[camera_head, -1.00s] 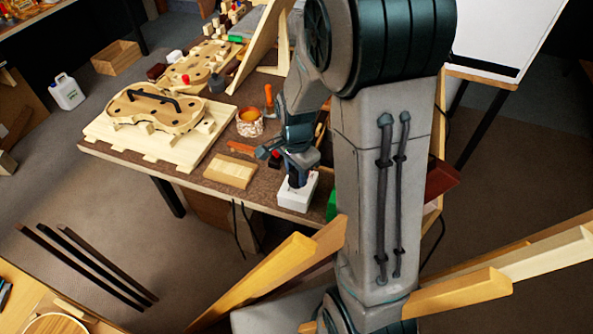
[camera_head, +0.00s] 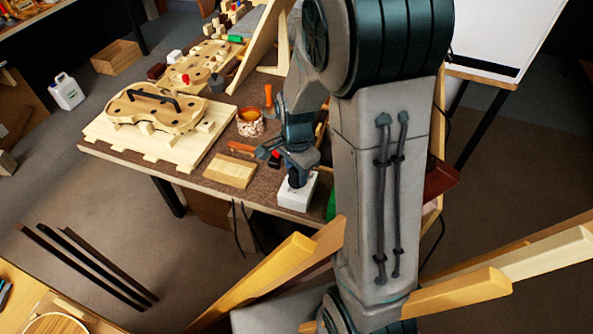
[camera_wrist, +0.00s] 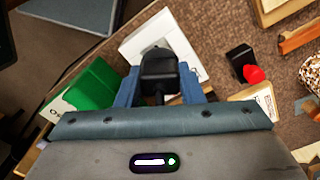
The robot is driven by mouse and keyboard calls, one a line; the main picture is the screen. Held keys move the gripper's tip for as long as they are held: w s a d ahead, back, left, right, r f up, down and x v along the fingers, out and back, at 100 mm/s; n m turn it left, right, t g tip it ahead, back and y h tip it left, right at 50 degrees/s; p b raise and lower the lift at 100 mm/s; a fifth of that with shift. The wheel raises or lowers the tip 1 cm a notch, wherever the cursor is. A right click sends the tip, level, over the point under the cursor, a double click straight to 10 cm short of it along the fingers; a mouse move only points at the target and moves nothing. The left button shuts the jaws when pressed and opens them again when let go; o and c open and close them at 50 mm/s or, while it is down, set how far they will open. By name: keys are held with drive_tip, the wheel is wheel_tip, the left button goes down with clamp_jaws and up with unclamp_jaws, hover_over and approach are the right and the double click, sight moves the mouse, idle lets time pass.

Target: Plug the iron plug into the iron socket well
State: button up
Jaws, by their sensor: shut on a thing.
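The iron plug is a black block (camera_wrist: 158,72) between the two blue fingers of my gripper (camera_wrist: 158,84) in the wrist view. My gripper is shut on it. The iron socket well is in a white box (camera_wrist: 190,38) directly beyond the plug. The white box (camera_head: 299,196) stands at the table's front edge in the head view. There, my gripper (camera_head: 295,172) is right above the box, with the plug's dark lower part at the box's top. The plug and fingers hide most of the well, so I cannot tell how deep the plug sits.
A green box (camera_wrist: 92,88) stands close left of the white box in the wrist view. A black piece with a red knob (camera_wrist: 245,68) lies to the right. A pale wooden block (camera_head: 230,172) and a violin body (camera_head: 150,110) are left on the table.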

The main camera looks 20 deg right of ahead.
sight(297, 173)
drive_tip(key=shift+f+b, duration=1.05)
drive_tip(key=shift+f, duration=0.25)
drive_tip(key=o, duration=1)
wheel_tip(297, 173, up, 14)
drive_tip(key=shift+f+p, duration=0.1)
drive_tip(key=shift+p, duration=0.45)
drive_tip(key=s+r+n+t, duration=0.1)
drive_tip(key=s+n, duration=0.3)
drive_tip(key=s+r+n+t+p, duration=0.1)
drive_tip(key=s+r+n, duration=0.1)
drive_tip(key=s+n, duration=0.2)
drive_tip(key=s+r+n+p, duration=0.1)
drive_tip(key=s+r+n, duration=0.1)
drive_tip(key=s+n, duration=0.3)
drive_tip(key=shift+s+r+t, duration=0.15)
drive_tip(key=shift+s+t, duration=0.25)
